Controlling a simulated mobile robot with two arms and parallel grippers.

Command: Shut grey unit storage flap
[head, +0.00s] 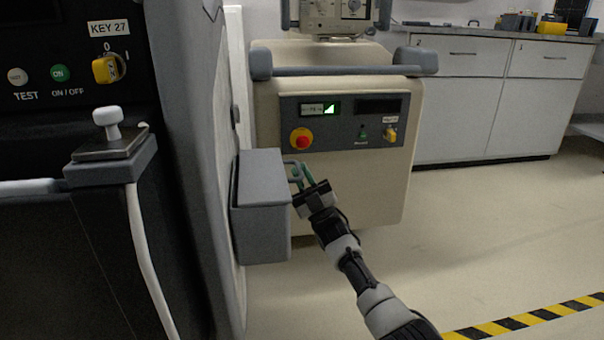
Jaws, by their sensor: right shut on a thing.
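The grey storage box (262,235) is fixed to the side of the grey unit (190,160) on the left. Its flap (262,180) forms the upper part, and a seam runs between flap and box body. I cannot tell how far the flap stands open. My right gripper (296,176) is at the right edge of the flap, its greenish fingers shut on that edge as far as I can see. The exact contact is small and partly hidden. My left gripper is not in view.
A beige cart (345,180) with a red button panel stands close behind the gripper. The dark control panel (70,60) of the left unit has a white knob in front. White cabinets (470,110) are at the back right. The floor on the right is free, with striped tape.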

